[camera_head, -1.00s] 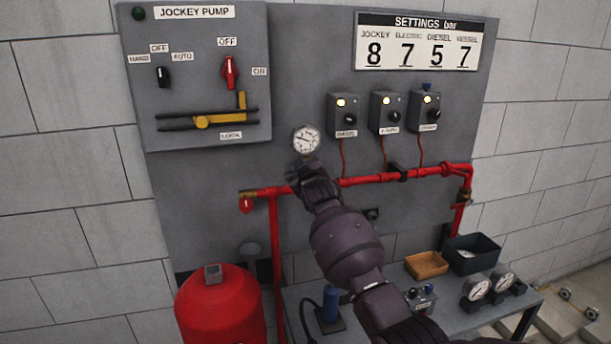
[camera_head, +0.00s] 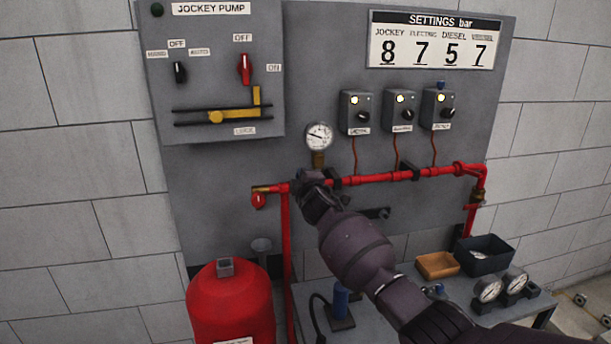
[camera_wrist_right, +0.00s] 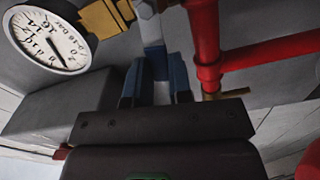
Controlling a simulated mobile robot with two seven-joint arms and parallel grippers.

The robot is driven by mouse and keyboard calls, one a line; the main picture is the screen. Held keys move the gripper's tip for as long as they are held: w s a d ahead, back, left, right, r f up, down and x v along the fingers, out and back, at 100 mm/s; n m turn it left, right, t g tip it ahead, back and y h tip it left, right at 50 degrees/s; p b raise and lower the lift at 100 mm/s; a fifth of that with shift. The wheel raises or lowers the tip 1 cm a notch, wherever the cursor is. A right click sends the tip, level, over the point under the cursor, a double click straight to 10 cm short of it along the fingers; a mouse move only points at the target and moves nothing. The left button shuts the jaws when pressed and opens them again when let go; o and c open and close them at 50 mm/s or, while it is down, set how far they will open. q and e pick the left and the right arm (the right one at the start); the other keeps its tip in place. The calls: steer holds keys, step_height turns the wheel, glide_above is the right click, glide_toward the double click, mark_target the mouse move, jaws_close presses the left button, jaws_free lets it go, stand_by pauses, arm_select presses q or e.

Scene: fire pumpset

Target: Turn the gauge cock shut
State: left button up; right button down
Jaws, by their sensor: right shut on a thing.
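The pressure gauge (camera_head: 319,136) stands above the red pipe on the grey panel. The gauge cock's brass body (camera_head: 318,159) shows just under it and also in the right wrist view (camera_wrist_right: 101,18). My right gripper (camera_head: 303,182) is below the gauge, close to the pipe, and hides the lower cock in the head view. In the right wrist view, my right gripper (camera_wrist_right: 155,88) is shut on the cock's blue lever (camera_wrist_right: 154,62), which hangs from a silver end beside the brass body. The gauge dial (camera_wrist_right: 48,40) is at the upper left there. My left gripper is not in view.
The red pipe (camera_head: 385,178) runs across behind my right arm, with a brass-ended red valve (camera_head: 259,198) at its left end. A red vessel (camera_head: 230,302) stands at lower left. A bench below holds a wooden tray (camera_head: 437,266), a dark bin (camera_head: 485,254) and loose gauges (camera_head: 489,289).

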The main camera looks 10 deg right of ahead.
steer(key=shift+f+n, duration=0.45)
steer(key=shift+n, duration=0.55)
steer(key=c, duration=1)
jaws_free()
steer(key=shift+s+d+p, duration=0.15)
steer(key=shift+s+p, duration=0.5)
steer(key=shift+s, duration=4.75)
